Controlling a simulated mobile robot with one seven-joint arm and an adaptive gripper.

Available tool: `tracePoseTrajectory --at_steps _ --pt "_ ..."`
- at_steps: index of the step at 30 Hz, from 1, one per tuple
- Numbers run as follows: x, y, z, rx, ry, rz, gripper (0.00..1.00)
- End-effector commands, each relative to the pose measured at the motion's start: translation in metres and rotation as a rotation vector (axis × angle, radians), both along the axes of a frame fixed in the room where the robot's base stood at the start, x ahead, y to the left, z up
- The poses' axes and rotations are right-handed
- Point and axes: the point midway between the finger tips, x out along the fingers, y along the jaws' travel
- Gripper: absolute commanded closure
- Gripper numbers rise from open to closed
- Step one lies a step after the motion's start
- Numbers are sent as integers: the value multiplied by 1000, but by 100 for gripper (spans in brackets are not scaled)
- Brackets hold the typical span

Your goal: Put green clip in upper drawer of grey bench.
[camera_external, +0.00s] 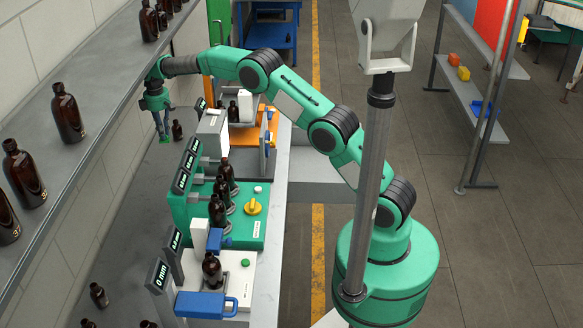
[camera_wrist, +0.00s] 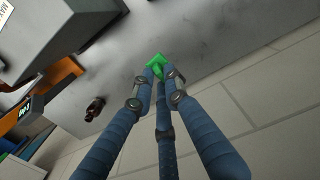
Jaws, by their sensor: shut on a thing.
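My gripper (camera_external: 162,128) hangs from the arm's end at the upper left, with its fingers pointing down. Its blue-grey fingers (camera_wrist: 160,75) are closed together on a small green clip (camera_wrist: 157,61), which sits at the fingertips. The clip also shows as a small green patch below the fingers in the external view (camera_external: 166,140). It appears held above the grey surface behind the machines. The grey bench (camera_external: 282,185) runs under the machines. I cannot make out an upper drawer in either view.
A brown bottle (camera_external: 177,130) stands just right of my gripper and also shows in the wrist view (camera_wrist: 95,108). A grey shelf (camera_external: 95,110) with amber bottles runs along the left. Green, white and orange machines with bottles line the bench.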

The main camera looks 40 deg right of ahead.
Motion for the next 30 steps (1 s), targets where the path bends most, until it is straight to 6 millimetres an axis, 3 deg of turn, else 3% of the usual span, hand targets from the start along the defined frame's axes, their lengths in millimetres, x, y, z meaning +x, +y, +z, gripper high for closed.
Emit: tracePoseTrajectory --at_steps 20,30 --pt "24 -201 44 0 -1 -474 100" --pt "19 -334 74 0 -1 -813 100"
